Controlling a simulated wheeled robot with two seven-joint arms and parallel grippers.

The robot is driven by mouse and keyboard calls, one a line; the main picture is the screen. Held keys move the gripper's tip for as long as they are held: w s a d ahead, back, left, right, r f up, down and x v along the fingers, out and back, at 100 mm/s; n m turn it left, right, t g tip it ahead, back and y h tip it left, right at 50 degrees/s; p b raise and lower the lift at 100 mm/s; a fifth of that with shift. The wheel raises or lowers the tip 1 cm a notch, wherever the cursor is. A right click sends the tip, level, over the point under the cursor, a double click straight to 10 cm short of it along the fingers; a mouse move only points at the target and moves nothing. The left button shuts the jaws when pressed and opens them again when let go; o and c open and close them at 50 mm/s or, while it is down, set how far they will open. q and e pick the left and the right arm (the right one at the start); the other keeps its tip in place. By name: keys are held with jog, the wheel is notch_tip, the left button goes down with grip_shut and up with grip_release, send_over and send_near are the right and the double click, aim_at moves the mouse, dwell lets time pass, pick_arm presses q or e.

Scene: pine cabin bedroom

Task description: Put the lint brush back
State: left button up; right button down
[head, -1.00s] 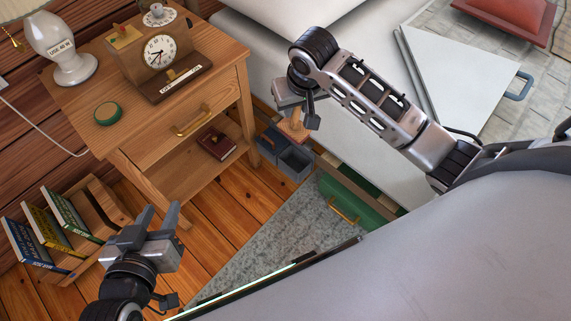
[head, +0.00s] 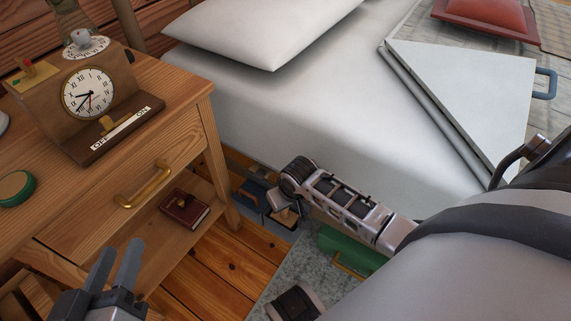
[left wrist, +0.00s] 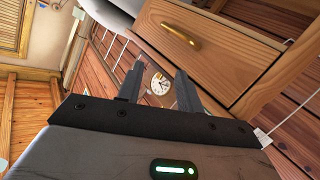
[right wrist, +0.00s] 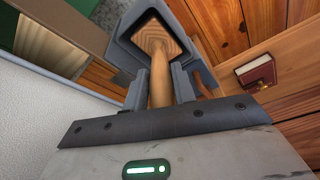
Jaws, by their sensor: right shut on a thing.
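The lint brush has a pale wooden handle (right wrist: 160,88) and a square wooden head (right wrist: 162,44). My right gripper (right wrist: 160,92) is shut on the handle. In the right wrist view the head lies within the outline of a grey open-topped bin (right wrist: 122,52); how deep it sits is unclear. In the head view the right gripper (head: 285,200) is low beside the bed, over the grey bin (head: 283,220), and mostly hides the brush. My left gripper (head: 118,264) is open and empty in front of the nightstand; its parted fingers also show in the left wrist view (left wrist: 157,88).
The bed (head: 300,110) and a green case (head: 345,245) flank the right arm.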

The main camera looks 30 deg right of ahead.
aim_at(287, 210)
notch_tip(287, 210, down, 3)
jog(key=shift+f+b, duration=0.15)
jog(key=shift+b, duration=0.85)
jog(key=shift+f, duration=0.35)
jog(key=shift+r, duration=0.1)
pick_arm(q)
jog(key=shift+d+r+n+t+h, duration=0.3)
jog(key=shift+r+n+h, duration=0.1)
jog(key=shift+r+h, duration=0.1)
jog(key=shift+f, duration=0.1)
pick_arm(e)
jog(key=c, duration=1.1)
grip_release()
jog(key=shift+f, duration=0.2)
jog(key=shift+c, duration=0.2)
